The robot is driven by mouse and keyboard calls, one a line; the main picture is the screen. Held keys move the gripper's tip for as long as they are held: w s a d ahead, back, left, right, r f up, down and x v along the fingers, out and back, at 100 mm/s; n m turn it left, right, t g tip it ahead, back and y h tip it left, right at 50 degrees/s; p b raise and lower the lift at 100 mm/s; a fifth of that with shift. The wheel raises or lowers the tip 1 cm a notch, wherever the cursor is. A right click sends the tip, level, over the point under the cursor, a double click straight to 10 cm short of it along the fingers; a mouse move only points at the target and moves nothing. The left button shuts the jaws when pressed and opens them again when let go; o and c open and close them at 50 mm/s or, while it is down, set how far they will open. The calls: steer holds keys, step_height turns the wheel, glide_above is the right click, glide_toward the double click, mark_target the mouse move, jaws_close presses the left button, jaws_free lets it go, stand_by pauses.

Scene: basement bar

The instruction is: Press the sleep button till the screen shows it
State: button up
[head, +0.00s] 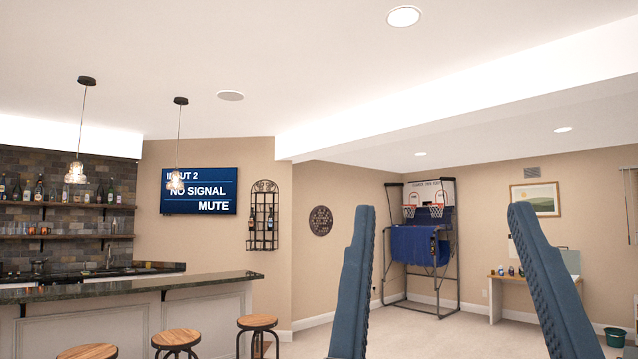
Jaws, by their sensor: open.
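A wall-mounted screen (200,203) hangs on the beige wall behind the bar. It is lit dark blue with white text: "NO SIGNAL", "MUTE" and a top line that reads like "INPUT 2", partly covered by a hanging lamp. No word "SLEEP" shows on it. No remote and no sleep button can be seen. My gripper (443,206) rises from the bottom right of the picture, its two blue ridged fingers wide apart. It is open with nothing between the fingers, and it is far from the screen.
A bar counter (130,284) with several wooden stools (176,339) stands at the left. Bottles line shelves (60,206) behind it. A basketball arcade frame (420,245) stands at the back. Carpet between is clear.

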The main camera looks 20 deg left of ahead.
jaws_close()
stand_by(0.3)
stand_by(1.3)
